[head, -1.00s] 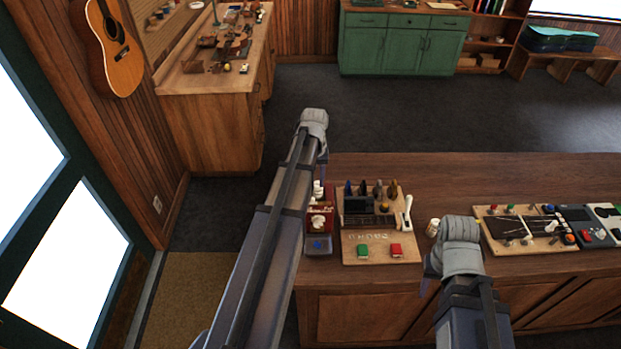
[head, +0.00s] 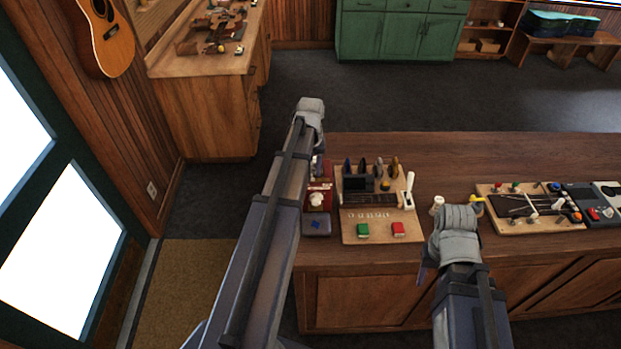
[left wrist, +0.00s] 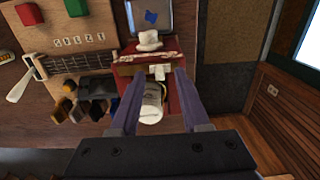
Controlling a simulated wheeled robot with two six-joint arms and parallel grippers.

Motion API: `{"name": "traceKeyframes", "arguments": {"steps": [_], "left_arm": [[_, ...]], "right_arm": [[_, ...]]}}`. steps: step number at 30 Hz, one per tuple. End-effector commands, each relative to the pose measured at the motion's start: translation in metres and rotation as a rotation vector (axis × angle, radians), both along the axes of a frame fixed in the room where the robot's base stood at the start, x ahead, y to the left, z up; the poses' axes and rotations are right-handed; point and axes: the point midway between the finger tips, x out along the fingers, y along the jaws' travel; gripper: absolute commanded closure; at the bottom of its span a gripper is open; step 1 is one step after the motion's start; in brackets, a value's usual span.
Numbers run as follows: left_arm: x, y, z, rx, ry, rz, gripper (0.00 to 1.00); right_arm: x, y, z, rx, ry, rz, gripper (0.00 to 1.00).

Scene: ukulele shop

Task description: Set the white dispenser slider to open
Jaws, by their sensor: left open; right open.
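A red dispenser (head: 319,190) with white parts stands at the left end of the wooden counter. In the left wrist view the red dispenser (left wrist: 185,95) has a small white piece (left wrist: 161,72), seemingly the slider, on its face; its setting is unclear. A white knob-like part (left wrist: 149,41) is nearer the counter edge. My left gripper (left wrist: 156,78) is open, its fingers on either side of the white piece in that view; contact cannot be told. In the head view its arm hides the fingers. My right gripper (head: 428,272) is at the counter's front edge, mostly hidden by its wrist.
A wooden board (head: 380,238) with green and red blocks and a small fretboard is right of the dispenser. A blue-grey tray (head: 316,224) lies in front of it. A tool board (head: 530,225) is further right. The counter's back strip (head: 440,148) is clear.

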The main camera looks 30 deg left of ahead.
Motion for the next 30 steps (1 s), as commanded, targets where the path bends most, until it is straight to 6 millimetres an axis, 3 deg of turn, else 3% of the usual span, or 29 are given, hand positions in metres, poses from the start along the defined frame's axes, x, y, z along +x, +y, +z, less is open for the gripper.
{"name": "traceKeyframes", "arguments": {"steps": [2,11,23,30], "left_arm": [[0.0,0.0,-0.0074,0.0,0.0,0.0,0.54],[0.0,0.0,-0.0066,0.0,0.0,0.0,0.54],[0.0,0.0,-0.0067,0.0,0.0,0.0,0.99],[0.0,0.0,-0.0067,0.0,0.0,0.0,1.0]], "right_arm": [[0.0001,-0.0001,-0.0074,0.0,0.0,0.001,0.54],[0.0001,0.0,-0.0066,0.0,0.0,0.001,0.54],[0.0001,0.0,-0.0067,0.0,0.0,0.001,0.54],[0.0001,0.0,-0.0067,0.0,0.0,0.001,0.54]]}}
